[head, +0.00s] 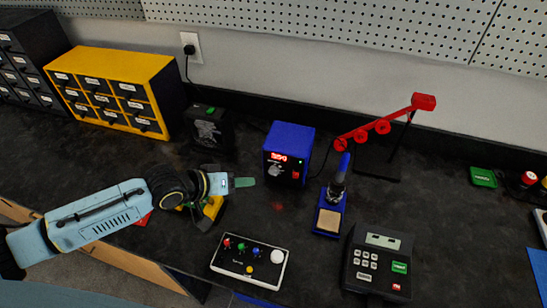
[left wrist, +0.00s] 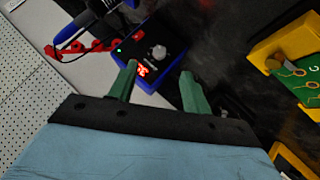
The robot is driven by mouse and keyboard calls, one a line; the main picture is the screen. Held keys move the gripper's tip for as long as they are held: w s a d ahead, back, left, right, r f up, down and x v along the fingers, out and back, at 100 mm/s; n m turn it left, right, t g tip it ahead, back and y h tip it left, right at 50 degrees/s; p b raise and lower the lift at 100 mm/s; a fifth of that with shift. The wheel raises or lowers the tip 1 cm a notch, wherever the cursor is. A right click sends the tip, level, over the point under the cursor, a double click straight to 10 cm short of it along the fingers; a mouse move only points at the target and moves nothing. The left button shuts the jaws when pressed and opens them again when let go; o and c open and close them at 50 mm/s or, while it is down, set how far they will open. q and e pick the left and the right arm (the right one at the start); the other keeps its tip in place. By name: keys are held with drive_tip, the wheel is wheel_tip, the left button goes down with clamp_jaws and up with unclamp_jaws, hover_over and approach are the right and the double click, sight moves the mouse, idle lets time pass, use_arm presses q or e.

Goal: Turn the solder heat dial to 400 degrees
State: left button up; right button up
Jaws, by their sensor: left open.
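The blue solder station (head: 290,138) stands on the dark bench near the middle of the head view. Its red lit display shows digits too small to read surely, and a pale round heat dial (head: 277,172) sits on its front. My left gripper (head: 245,182) is a little left of the dial, apart from it. In the left wrist view the green fingers (left wrist: 159,68) are spread and empty, with the dial (left wrist: 158,52) just beyond the gap between their tips. The red display (left wrist: 141,70) is partly behind one finger. My right gripper does not show.
A soldering iron in its blue stand (head: 329,220) is right of the station. A white control box (head: 235,268) and a dark keypad device (head: 362,285) lie in front. A yellow part (head: 213,207) is under my left wrist. A black fan box (head: 208,130) stands behind.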

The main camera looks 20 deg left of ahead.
sight(273, 173)
use_arm(q)
drive_tip(key=x, duration=0.4)
drive_tip(key=w+b+x, duration=0.1)
drive_tip(key=x, duration=0.4)
drive_tip(key=a+r+b+x, duration=0.1)
drive_tip(key=x, duration=0.3)
drive_tip(key=shift+w+d+f, duration=0.15)
drive_tip(key=shift+w+f, duration=0.05)
drive_tip(key=shift+w, duration=0.15)
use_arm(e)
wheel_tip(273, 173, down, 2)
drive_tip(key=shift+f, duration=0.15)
use_arm(q)
drive_tip(key=c, duration=0.9)
drive_tip(key=shift+c, duration=0.5)
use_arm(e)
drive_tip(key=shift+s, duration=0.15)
